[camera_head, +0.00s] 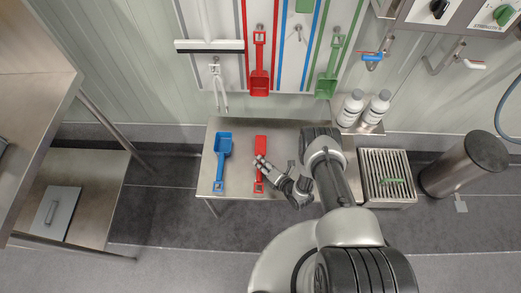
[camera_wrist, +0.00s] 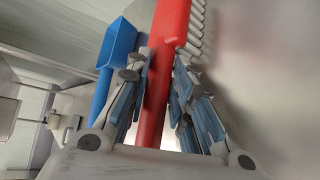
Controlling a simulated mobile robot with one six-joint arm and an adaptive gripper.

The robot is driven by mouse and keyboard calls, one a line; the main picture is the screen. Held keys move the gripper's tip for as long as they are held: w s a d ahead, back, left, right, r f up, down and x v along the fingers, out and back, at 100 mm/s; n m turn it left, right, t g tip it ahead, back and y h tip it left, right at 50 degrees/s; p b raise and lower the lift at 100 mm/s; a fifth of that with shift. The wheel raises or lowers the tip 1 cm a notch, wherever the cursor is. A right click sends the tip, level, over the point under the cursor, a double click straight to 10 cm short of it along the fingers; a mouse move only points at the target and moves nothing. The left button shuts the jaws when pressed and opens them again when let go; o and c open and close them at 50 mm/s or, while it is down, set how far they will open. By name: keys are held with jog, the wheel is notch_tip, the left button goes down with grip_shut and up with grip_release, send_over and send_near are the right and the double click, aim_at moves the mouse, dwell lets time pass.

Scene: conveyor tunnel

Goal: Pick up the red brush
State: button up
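The red brush (camera_head: 261,146) lies on the small metal table, its long axis running away from me. In the wrist view, the red brush (camera_wrist: 157,90) passes between my two fingers, with a row of pale bristles along its upper right side. My gripper (camera_head: 260,168) reaches in from the right over the brush's handle. In the wrist view, the blue pads of my gripper (camera_wrist: 163,58) are close against both sides of the red brush, and it looks shut on it. The lower handle end shows past my fingers in the head view.
A blue scoop (camera_head: 223,146) lies left of the brush on the metal table (camera_head: 236,191). White bottles (camera_head: 351,106) stand at the right on a shelf. A red scoop (camera_head: 260,77) and a green one (camera_head: 327,82) hang on the wall. A floor grate (camera_head: 385,166) is to the right.

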grip_shut()
notch_tip(320, 180, up, 20)
jog(key=p, duration=0.8)
jog(key=shift+p, duration=0.35)
jog(key=shift+o, duration=1.2)
grip_release()
grip_shut()
